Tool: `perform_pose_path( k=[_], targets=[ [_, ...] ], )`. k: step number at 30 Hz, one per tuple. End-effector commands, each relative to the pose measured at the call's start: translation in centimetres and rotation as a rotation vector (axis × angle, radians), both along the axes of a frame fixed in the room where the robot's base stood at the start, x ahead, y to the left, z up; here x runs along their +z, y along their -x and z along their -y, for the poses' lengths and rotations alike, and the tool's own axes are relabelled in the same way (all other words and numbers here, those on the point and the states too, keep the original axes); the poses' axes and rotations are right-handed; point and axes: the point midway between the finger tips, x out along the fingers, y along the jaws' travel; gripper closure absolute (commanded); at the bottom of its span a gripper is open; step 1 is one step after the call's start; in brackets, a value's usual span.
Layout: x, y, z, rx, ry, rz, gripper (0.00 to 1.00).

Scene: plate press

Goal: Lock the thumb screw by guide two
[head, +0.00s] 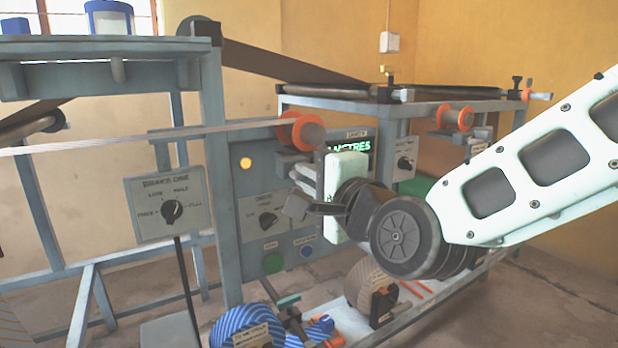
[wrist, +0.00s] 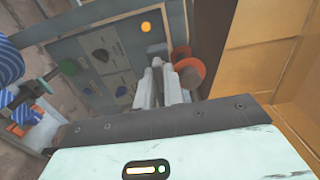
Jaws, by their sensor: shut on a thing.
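My gripper (head: 298,172) reaches in from the right, by an orange-flanged guide roller (head: 292,128) on the grey press frame. In the wrist view the two pale fingers (wrist: 157,66) are close together, shut on a small grey part that I take for the thumb screw. The fingers hide most of it, so I cannot tell how far it is turned. A grey block (wrist: 157,49) shows just past the fingertips. The guide's orange flanges (wrist: 189,76) are just right of the fingers. No label naming guide two is readable.
A control panel (head: 245,195) with a lit amber lamp, a dial and green and blue buttons is behind the fingers. A brake box (head: 168,204) with a knob hangs at left. Another orange-flanged roller (head: 455,117) is farther right. Blue-striped rolls (head: 242,326) lie below.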

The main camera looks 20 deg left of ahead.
Motion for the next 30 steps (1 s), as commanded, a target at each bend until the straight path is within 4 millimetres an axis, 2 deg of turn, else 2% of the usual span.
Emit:
perform_pose_path(
  k=[14,15,16,17,26,30],
  targets=[
    [-0.1,0.0,0.0,-0.001,-0.007,-0.013,1.0],
    [-0.1,0.0,0.0,-0.001,-0.007,-0.013,0.79],
    [-0.1,0.0,0.0,-0.001,-0.008,-0.013,0.7],
    [-0.1,0.0,0.0,-0.001,-0.008,-0.013,0.68],
    [0.0,0.1,0.1,0.0,-0.008,-0.011,0.68],
    [0.1,0.9,1.1,-0.001,-0.006,-0.01,0.68]
  ],
)
